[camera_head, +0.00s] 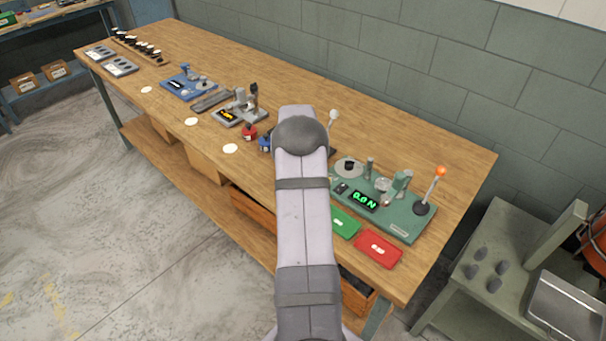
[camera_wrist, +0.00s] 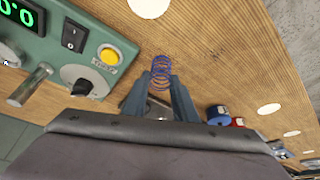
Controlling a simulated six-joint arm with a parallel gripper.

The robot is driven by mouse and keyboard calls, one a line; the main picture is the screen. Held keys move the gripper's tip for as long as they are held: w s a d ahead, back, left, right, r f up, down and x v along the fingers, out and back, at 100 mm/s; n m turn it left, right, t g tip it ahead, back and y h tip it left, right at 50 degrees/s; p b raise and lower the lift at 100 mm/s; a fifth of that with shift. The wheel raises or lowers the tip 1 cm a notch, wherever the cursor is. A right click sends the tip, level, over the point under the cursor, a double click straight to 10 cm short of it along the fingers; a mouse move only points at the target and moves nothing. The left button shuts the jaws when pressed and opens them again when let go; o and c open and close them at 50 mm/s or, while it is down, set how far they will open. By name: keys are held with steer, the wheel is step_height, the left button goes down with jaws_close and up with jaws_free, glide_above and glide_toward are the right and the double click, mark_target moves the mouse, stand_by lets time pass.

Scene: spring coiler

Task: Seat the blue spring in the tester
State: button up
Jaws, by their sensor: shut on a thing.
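My gripper (camera_wrist: 160,92) is shut on the blue spring (camera_wrist: 160,72) in the wrist view. The coil stands out from between the two fingertips, with wooden bench top behind it. The green tester (camera_head: 400,226) is on the right part of the bench in the head view, with a lit display reading about 0.0 N. Part of the tester (camera_wrist: 75,52) also shows at the upper left of the wrist view, with a dial and a yellow button, apart from the spring. My arm hides the gripper and spring in the head view.
A green tray (camera_head: 344,222) and a red tray (camera_head: 379,249) lie in front of the tester. A red spool (camera_head: 249,132) and a blue spool (camera_head: 265,143) stand left of my arm. A lever with an orange knob (camera_head: 440,171) rises at the tester's right.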

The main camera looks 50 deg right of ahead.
steer(key=shift+r, duration=0.3)
steer(key=shift+r+p, duration=0.3)
steer(key=shift+r, duration=0.2)
steer(key=shift+r+p, duration=0.75)
steer(key=shift+r, duration=0.3)
